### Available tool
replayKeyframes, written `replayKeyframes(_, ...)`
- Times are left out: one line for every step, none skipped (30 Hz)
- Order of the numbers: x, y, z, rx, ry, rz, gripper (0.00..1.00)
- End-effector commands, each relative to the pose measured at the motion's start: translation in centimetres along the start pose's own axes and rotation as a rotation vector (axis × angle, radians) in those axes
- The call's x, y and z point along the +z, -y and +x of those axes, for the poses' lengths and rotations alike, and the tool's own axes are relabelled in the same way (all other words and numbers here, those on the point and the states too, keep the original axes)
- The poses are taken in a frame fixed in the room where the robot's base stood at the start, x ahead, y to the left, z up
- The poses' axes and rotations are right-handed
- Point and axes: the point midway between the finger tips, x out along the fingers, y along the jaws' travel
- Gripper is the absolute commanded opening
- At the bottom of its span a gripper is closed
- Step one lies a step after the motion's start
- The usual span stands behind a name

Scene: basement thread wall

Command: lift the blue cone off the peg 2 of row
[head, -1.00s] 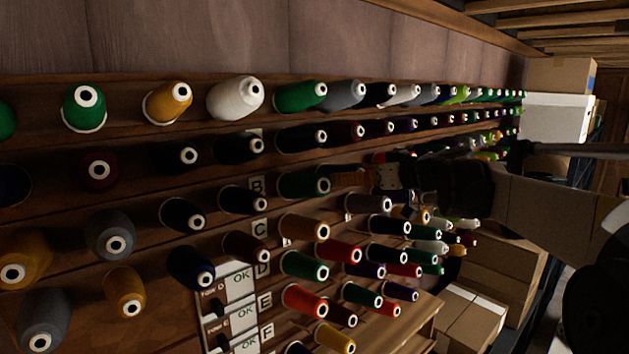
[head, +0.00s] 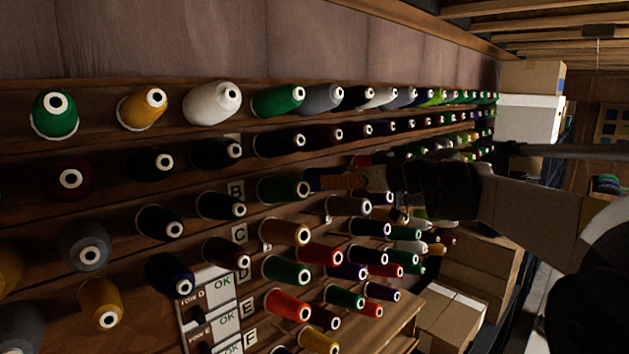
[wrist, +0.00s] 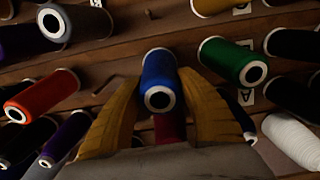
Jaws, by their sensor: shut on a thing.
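The blue cone (wrist: 158,72) shows in the wrist view, its pale end ring towards the camera. My gripper (wrist: 157,84) has its two yellow-brown fingers on either side of it, shut on it. In the head view, my gripper (head: 345,181) is at the wall just right of a green cone, and a dark blue sliver of the held cone (head: 315,178) shows beyond the fingertips. The cone's far end and its peg are hidden, so I cannot tell whether it is still around the peg.
A green cone (wrist: 229,62) stands close to the right in the wrist view, a red cone (wrist: 42,95) to the left. A bare peg (wrist: 104,85) shows between. Cones crowd the wall rows. Cardboard boxes (head: 465,290) stand at the lower right.

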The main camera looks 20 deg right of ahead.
Motion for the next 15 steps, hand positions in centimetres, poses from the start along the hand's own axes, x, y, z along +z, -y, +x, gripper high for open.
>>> replayKeyframes(0.0,-0.1,-0.5,0.002,0.0,0.001,0.15)
replayKeyframes(0.0,-0.1,-0.8,0.003,0.0,0.001,0.15)
replayKeyframes(0.0,-0.1,-1.2,0.003,-0.001,0.001,0.15)
replayKeyframes(0.0,-0.1,-1.4,0.002,-0.001,0.001,0.15)
replayKeyframes(0.0,-0.1,-1.7,0.001,-0.001,0.001,0.15)
replayKeyframes(0.0,0.0,-2.0,0.001,-0.001,0.002,0.15)
replayKeyframes(0.0,-0.1,-2.3,0.002,-0.001,0.002,0.15)
replayKeyframes(0.0,-0.1,-2.6,0.002,-0.001,0.002,0.15)
replayKeyframes(0.1,-0.1,-2.9,0.003,-0.001,0.002,0.15)
replayKeyframes(0.1,-0.1,-3.2,0.002,-0.001,0.002,0.15)
replayKeyframes(0.1,0.0,-3.4,0.001,-0.001,0.002,0.15)
replayKeyframes(0.1,0.0,-3.8,0.001,-0.001,0.002,0.15)
replayKeyframes(0.1,-0.1,-4.1,0.002,-0.001,0.002,0.15)
replayKeyframes(0.1,-0.1,-4.3,0.002,-0.001,0.001,0.15)
replayKeyframes(0.1,-0.1,-4.7,0.003,0.0,0.001,0.15)
